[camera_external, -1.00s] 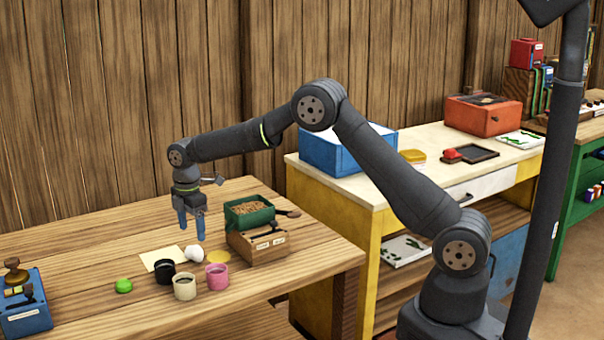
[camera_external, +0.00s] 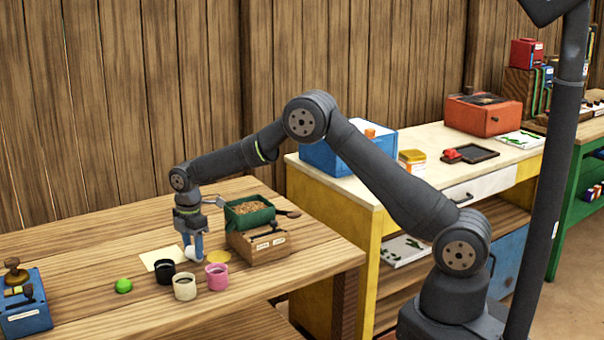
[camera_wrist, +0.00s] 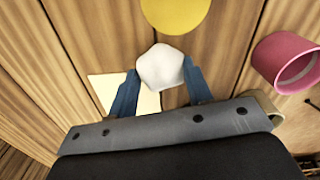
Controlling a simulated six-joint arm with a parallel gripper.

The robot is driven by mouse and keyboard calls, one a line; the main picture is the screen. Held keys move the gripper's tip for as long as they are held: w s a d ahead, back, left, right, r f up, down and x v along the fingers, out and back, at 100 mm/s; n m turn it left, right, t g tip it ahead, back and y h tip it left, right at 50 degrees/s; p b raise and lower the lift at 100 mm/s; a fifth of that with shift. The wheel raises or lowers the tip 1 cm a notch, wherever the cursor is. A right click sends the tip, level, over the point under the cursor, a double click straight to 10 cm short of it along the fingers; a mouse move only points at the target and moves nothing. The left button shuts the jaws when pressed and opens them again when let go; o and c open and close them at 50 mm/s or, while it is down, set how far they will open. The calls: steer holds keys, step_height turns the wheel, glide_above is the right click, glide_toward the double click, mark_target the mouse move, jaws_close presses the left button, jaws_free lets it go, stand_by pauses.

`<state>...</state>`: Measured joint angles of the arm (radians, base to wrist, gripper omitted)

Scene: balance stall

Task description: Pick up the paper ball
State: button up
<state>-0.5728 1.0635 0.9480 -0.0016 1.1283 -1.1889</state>
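The paper ball (camera_wrist: 160,67) is white and crumpled, and lies on the wooden table. In the wrist view it sits between the two blue fingertips of my gripper (camera_wrist: 161,68). The fingers are apart, one on each side of the ball, very close to it; I see no clear grip. In the external view my gripper (camera_external: 194,250) points down over the ball (camera_external: 190,253), which is partly hidden behind a finger.
A black cup (camera_external: 165,272), a cream cup (camera_external: 184,287) and a pink cup (camera_external: 217,277) stand close by. A cream paper sheet (camera_external: 154,256), a yellow disc (camera_wrist: 175,12), a green lump (camera_external: 123,286) and a wooden box (camera_external: 262,249) with a green tray (camera_external: 250,219) are also near.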

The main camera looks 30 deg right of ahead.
steer(key=c, duration=0.3)
steer(key=shift+c, duration=0.2)
